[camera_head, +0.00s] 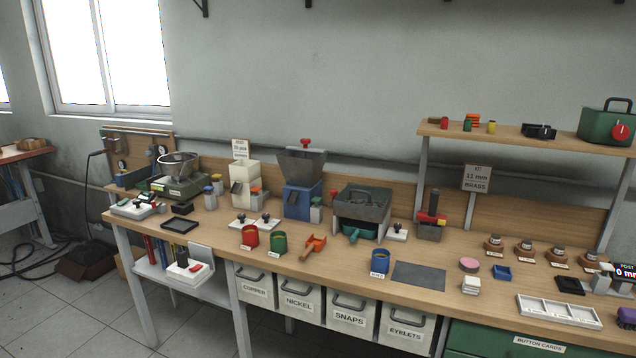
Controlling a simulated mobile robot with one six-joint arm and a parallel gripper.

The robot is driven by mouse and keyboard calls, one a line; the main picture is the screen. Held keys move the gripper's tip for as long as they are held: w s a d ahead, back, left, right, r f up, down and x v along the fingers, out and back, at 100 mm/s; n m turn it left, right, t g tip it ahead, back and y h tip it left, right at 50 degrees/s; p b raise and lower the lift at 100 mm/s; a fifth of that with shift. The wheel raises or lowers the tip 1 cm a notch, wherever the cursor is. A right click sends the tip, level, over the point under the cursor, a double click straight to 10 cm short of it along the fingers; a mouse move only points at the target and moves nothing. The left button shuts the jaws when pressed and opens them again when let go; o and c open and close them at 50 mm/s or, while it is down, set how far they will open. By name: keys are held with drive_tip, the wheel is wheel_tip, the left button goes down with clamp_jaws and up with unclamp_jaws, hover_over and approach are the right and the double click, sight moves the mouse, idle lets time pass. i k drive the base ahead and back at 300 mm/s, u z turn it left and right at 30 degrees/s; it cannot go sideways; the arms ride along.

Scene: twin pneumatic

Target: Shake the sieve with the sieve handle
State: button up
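What looks like the sieve is a grey open-topped box (372,212) on a pale stand, right of the middle of the workbench. Dark parts show inside its top. A green piece (354,234) sticks out low at its front; I cannot tell whether this is the sieve handle or a chute. My gripper is not in view, and no part of my arm shows.
A blue hopper machine (297,203) stands left of the sieve. An orange scoop-like tool (313,247), red cup (250,237), green cup (278,243) and blue cup (379,263) stand in front. A dark grey mat (419,276) lies flat to the right.

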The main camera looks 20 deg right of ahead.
sight(333, 192)
drive_tip(key=u, duration=0.6)
drive_tip(key=i, duration=0.95)
drive_tip(key=u, duration=0.5)
